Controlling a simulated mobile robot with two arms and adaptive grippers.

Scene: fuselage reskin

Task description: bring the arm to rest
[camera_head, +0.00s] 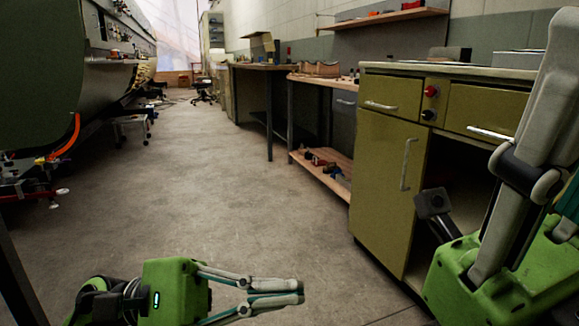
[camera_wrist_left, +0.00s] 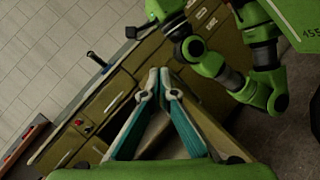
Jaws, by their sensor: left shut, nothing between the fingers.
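My left gripper (camera_head: 300,291) is low in the head view, over the bare floor, with its two fingers together and nothing between them. In the left wrist view the fingertips (camera_wrist_left: 158,74) meet in the middle of the picture, in front of the green cabinet (camera_wrist_left: 125,85). A large part of my right arm and gripper (camera_head: 510,230) fills the right edge of the head view, close to the camera. Its fingertips are not clearly seen, and whether it is open does not show.
The olive-green cabinet (camera_head: 385,180) with drawers stands at the right. A wooden bench (camera_head: 325,172) and a dark table (camera_head: 268,67) stand behind it. A large green fuselage (camera_head: 45,80) is at the left, with a small step stool (camera_head: 131,122). The concrete floor (camera_head: 190,180) between is clear.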

